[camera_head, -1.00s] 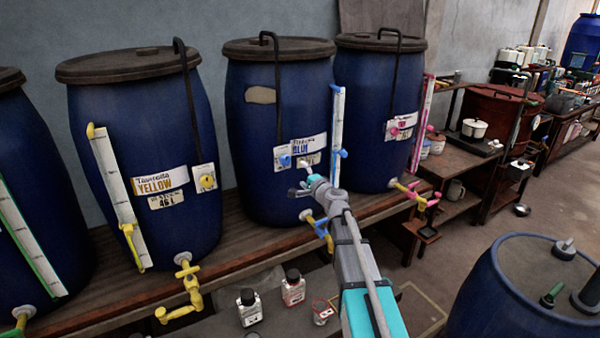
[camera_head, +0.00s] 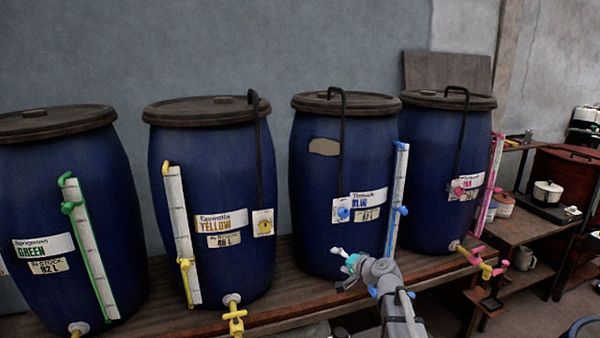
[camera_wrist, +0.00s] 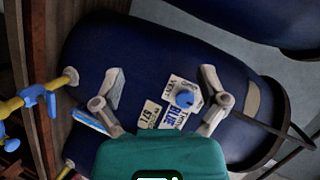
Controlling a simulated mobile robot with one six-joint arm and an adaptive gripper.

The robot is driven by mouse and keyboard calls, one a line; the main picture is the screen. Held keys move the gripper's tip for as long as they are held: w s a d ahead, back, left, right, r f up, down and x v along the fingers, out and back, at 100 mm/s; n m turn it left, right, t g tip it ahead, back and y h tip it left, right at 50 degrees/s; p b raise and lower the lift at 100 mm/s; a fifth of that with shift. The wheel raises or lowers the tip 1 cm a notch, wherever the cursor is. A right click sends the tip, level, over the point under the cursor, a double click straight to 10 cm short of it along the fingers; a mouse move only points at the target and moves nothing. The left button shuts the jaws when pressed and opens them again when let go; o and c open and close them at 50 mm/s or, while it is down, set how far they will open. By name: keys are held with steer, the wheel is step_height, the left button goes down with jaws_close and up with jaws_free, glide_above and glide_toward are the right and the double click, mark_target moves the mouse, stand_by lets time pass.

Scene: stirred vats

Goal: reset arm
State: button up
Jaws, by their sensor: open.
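My gripper (camera_head: 345,268) is in front of the lower part of the blue-dye barrel (camera_head: 312,175), below its blue knob (camera_head: 343,214). In the wrist view, the fingers of my gripper (camera_wrist: 162,80) stand apart with nothing between them. That view shows the barrel lying sideways in the picture, with its blue knob (camera_wrist: 184,98) and BLUE label (camera_wrist: 172,117) beyond the fingers. The gap between my fingers and the barrel is hard to judge.
Green (camera_head: 55,190), yellow (camera_head: 205,160) and pink (camera_head: 425,180) barrels share the wooden bench (camera_head: 275,308). Yellow (camera_head: 236,318) and pink (camera_head: 495,268) taps jut forward. A shelf with a white pot (camera_head: 547,193) stands right. Wall above is bare.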

steer(key=s+a+f+n+g+h, duration=0.1)
steer(key=s+f+n+g, duration=0.25)
steer(key=s, duration=0.25)
steer(key=s+a+f+n+g+h, duration=0.1)
steer(key=s+f+n+g+h, duration=0.15)
steer(key=s+f, duration=0.35)
steer(key=s+d+f+g+h, duration=0.1)
steer(key=s+d+g+h, duration=0.1)
steer(key=s, duration=0.5)
steer(key=s+d+f+n+g+h, duration=0.1)
steer(key=s+d+f+g+h, duration=0.1)
steer(key=s, duration=0.5)
steer(key=shift+d+g+h, duration=0.45)
steer(key=shift+d+g, duration=0.35)
steer(key=shift+d, duration=0.3)
steer(key=shift+f, duration=0.1)
steer(key=c, duration=0.5)
steer(key=shift+a, duration=0.15)
